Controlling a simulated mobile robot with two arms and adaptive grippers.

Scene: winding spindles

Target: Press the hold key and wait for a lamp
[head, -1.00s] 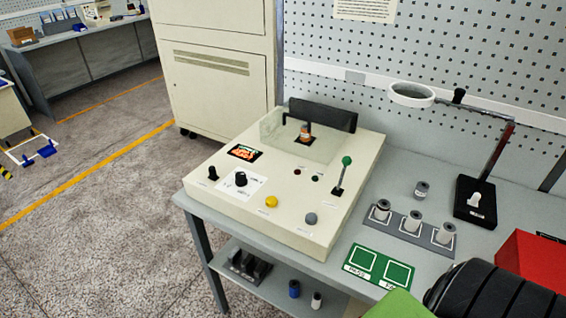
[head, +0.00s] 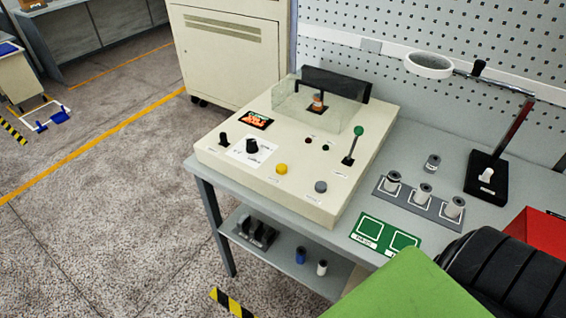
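The cream test machine (head: 235,165) stands on the grey bench. Its sloped top carries a yellow button (head: 281,169), a grey button (head: 320,187), a black knob (head: 252,146), a small black switch (head: 223,139) and a green-tipped lever (head: 354,144). Their labels are too small to read, so I cannot tell which is the hold key. Two small dark lamps, one reddish (head: 308,140) and one greenish (head: 325,147), look unlit. An orange display (head: 256,120) is lit. A copper-wound spindle (head: 318,102) sits behind a clear guard (head: 290,105). Neither gripper is in view.
A grey rack (head: 433,208) of three spindles, a loose spindle (head: 432,162), a green two-square mat (head: 383,236), a magnifier lamp (head: 428,66) and a red bin (head: 540,228) stand to the right. My green and black arm parts cover the lower right corner.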

